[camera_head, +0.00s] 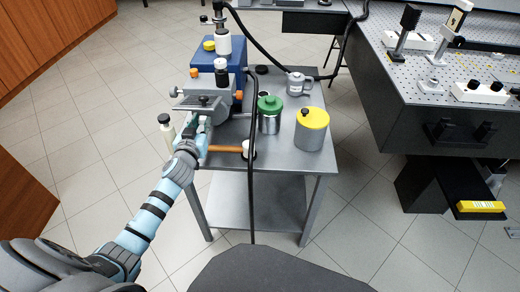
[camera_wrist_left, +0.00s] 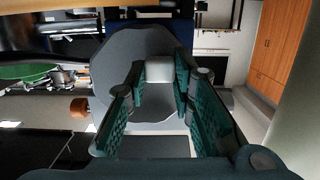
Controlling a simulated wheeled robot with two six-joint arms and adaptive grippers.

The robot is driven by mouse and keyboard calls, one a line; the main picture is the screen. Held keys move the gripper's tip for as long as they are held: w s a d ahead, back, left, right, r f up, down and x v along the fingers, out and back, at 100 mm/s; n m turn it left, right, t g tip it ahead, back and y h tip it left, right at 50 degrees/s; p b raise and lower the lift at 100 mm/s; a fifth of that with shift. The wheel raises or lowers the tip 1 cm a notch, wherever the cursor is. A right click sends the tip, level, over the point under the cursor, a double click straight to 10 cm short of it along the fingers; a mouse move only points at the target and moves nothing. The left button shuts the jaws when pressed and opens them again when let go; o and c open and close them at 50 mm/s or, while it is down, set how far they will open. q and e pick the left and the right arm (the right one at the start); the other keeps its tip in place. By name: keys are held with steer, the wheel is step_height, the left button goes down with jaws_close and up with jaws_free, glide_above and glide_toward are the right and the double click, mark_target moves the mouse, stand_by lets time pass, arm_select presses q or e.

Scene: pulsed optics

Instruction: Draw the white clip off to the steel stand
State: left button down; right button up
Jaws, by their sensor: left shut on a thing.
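My left gripper (camera_head: 198,128) reaches in from the left, at the grey front of the blue-bodied device. In the left wrist view its green fingers (camera_wrist_left: 158,80) are shut on a small white block, which I take for the white clip (camera_wrist_left: 158,70). A large grey round plate (camera_wrist_left: 110,52) is close behind the clip. In the head view the clip is hidden or too small to make out. The steel stand (camera_head: 290,160) is the grey table that bears the device. My right gripper is not in view.
On the stand are a green-lidded steel can (camera_head: 269,122), a yellow-lidded can (camera_head: 310,135) and a grey mug (camera_head: 298,85). A black cable (camera_head: 252,190) hangs down the front. A perforated optics bench (camera_head: 470,75) stands at right. The stand's front middle has some free room.

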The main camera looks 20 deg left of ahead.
arm_select(q)
steer(key=shift+f+v, duration=0.2)
steer(key=shift+v, duration=1.25)
steer(key=shift+f+v, duration=0.25)
steer(key=shift+v, duration=1.25)
steer(key=f+v, duration=0.1)
steer(key=v, duration=1.1)
steer(key=shift+d+f, duration=0.15)
steer(key=shift+f, duration=0.25)
